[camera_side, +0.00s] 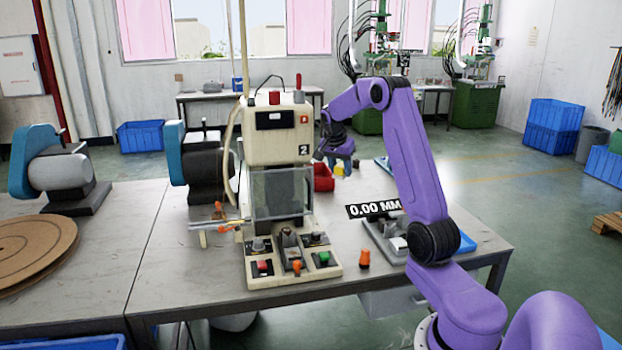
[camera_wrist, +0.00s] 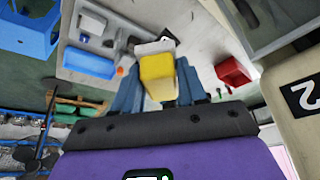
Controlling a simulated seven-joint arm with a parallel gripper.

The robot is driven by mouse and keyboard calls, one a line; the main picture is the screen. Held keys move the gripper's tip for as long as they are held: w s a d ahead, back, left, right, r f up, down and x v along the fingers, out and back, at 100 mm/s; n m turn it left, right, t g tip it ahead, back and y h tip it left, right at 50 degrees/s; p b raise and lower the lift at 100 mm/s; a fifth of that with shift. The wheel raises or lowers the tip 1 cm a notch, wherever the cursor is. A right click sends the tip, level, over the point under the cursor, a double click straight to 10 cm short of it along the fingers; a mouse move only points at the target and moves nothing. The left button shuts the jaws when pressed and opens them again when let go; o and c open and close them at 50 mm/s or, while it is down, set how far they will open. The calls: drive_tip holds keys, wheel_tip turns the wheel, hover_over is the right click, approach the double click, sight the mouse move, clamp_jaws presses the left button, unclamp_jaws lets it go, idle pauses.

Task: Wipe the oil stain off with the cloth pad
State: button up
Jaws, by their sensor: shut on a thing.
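My gripper (camera_wrist: 157,85) is shut on a yellow block with a pale grey-white face at its far end, which looks like the cloth pad (camera_wrist: 157,72). The pad sits between the two blue fingers. In the side view my gripper (camera_side: 342,163) hangs above the back of the workbench, right of the moulding machine (camera_side: 277,140), with a little yellow of the pad showing below it. The pad appears clear of the bench top. I cannot make out the oil stain in either view.
A red bin (camera_side: 323,178) stands beside the machine; it also shows in the wrist view (camera_wrist: 236,73). A grey tray with parts (camera_side: 374,228) lies near the bench's right side. An orange-handled item (camera_side: 364,259) stands near the front. Bare bench (camera_wrist: 200,42) lies between tray and bin.

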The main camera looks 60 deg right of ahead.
drive_tip(key=s+d+f+m+g+y, duration=0.1)
drive_tip(key=s+d+m+g, duration=0.2)
drive_tip(key=s+d+m, duration=1.15)
drive_tip(key=s+d+f+n, duration=0.1)
drive_tip(key=f, duration=0.5)
drive_tip(key=s+d+f+n, duration=0.1)
drive_tip(key=f+n, duration=0.1)
drive_tip(key=f, duration=0.5)
drive_tip(key=s+d+f+n, duration=0.2)
drive_tip(key=f, duration=0.4)
drive_tip(key=shift+d+f, duration=0.1)
drive_tip(key=shift+f, duration=0.8)
drive_tip(key=shift+f, duration=2.1)
drive_tip(key=shift+f, duration=0.45)
drive_tip(key=shift+s, duration=0.1)
